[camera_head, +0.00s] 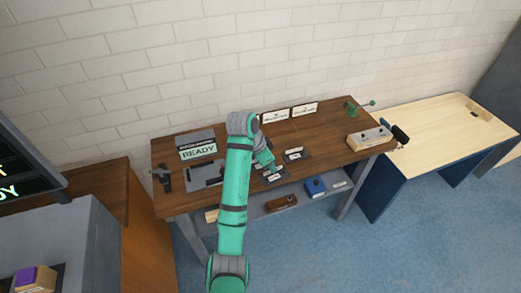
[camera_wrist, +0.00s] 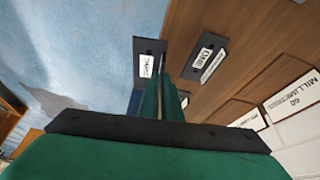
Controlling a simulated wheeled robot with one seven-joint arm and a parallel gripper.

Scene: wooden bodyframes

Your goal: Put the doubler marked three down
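A dark plate with a white label, seemingly the doubler marked three (camera_wrist: 141,72), shows at the fingertips in the wrist view; its label is too small to read surely. My gripper (camera_wrist: 163,92) has its green fingers close together at this plate's edge and appears shut on it. The plate overlaps the bench's front edge and the blue floor in that view. In the head view my gripper (camera_head: 266,162) is low over the middle of the wooden bench (camera_head: 335,128), and my arm hides part of it. A dark plate marked ONE (camera_wrist: 208,45) lies on the bench beside the fingers.
White sign cards (camera_head: 304,109) stand at the back. A green clamp (camera_head: 353,107) and a pale block (camera_head: 369,139) are at the right. A lower shelf holds a blue box (camera_head: 316,187).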

